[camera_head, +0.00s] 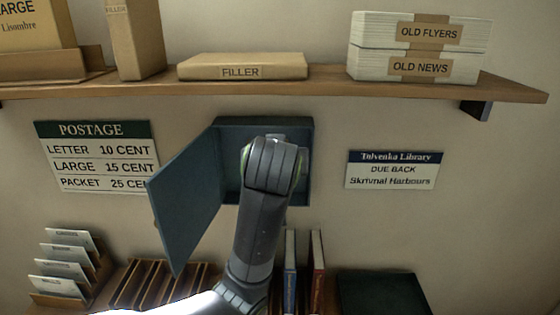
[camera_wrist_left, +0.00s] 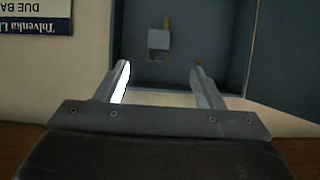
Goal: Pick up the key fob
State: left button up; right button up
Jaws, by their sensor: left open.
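A small pale grey square piece (camera_wrist_left: 158,38), which looks like the key fob, shows in the left wrist view against the back of an open blue-grey wall cabinet (camera_wrist_left: 216,55). A narrow brass-coloured piece (camera_wrist_left: 166,22) adjoins it. My left gripper (camera_wrist_left: 160,68) is open and empty, its two fingers apart and pointing toward the fob, one to each side of it in the picture. In the head view the cabinet (camera_head: 308,165) stands open, and my left arm covers much of its inside, hiding the fob and the fingers. My right gripper is not in view.
The cabinet door (camera_head: 190,195) swings out to the left. A wooden shelf (camera_head: 330,88) with boxes and paper stacks runs above. Below stand a letter rack (camera_head: 65,270), upright books (camera_head: 318,265) and a dark flat box (camera_head: 382,292). A postage sign (camera_head: 95,155) and a library sign (camera_head: 393,170) flank the cabinet.

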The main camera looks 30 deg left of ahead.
pick_arm(q)
jog(key=p+x, duration=0.5)
jog(key=x, duration=0.8)
jog(key=shift+w+f+p, duration=0.15)
jog(key=shift+f+p, duration=0.05)
jog(key=shift+p, duration=0.15)
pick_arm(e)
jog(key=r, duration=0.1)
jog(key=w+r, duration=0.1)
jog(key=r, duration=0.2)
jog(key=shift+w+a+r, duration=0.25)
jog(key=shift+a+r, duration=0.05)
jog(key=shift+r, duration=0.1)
pick_arm(q)
jog(key=shift+c, duration=0.3)
jog(key=c, duration=1)
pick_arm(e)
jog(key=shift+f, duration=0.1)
